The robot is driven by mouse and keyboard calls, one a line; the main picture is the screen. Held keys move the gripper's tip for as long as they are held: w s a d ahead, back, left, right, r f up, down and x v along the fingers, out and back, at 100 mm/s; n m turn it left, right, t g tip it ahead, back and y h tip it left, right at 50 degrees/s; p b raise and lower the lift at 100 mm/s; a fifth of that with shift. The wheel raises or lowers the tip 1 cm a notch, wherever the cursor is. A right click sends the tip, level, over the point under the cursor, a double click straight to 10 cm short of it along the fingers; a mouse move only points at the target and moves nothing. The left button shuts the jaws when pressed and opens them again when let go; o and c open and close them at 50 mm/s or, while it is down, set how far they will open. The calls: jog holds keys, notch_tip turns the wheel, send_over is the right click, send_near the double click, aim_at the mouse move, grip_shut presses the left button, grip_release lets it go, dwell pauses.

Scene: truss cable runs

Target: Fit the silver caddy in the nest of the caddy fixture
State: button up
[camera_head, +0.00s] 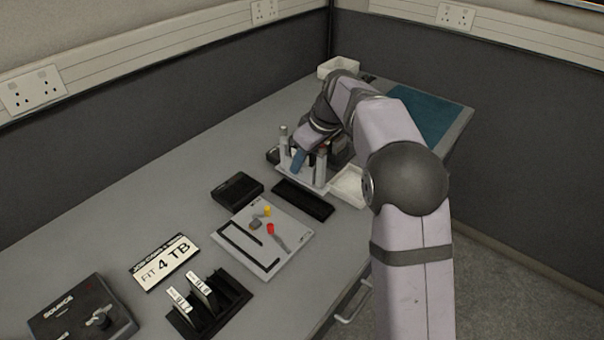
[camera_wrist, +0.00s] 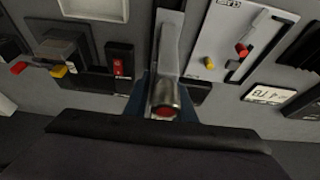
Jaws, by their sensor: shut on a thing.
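My gripper (camera_head: 299,158) is at the far middle of the bench, with its blue fingers pointing down. In the wrist view, the blue fingers (camera_wrist: 164,100) are on either side of a silver piece with a red-ended round part, which I take to be the silver caddy (camera_wrist: 171,35). In the head view, the caddy (camera_head: 320,168) shows as a pale plate with upright cylinders, partly hidden by my arm. I cannot tell whether it touches the surface below. I cannot pick out the caddy fixture's nest with certainty; the area under and behind my gripper is hidden.
A black slab (camera_head: 302,198) and black box (camera_head: 237,188) lie nearby. A pale board (camera_head: 288,258) bears yellow and red knobs. White trays stand beside (camera_head: 347,187) and behind (camera_head: 335,66) my arm.

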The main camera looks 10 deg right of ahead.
jog(key=shift+r, duration=1.1)
jog(key=s+a+n+g+b, duration=0.1)
jog(key=s+a+n+b, duration=0.45)
jog(key=a+b, duration=0.85)
jog(key=s+f+m+t+b, duration=0.1)
jog(key=s+f+m, duration=0.2)
jog(key=s, duration=0.6)
jog(key=shift+s+a+m, duration=0.15)
jog(key=shift+a+m, duration=0.3)
jog(key=shift+m, duration=0.8)
jog(key=shift+f, duration=0.1)
jog(key=shift+f, duration=0.1)
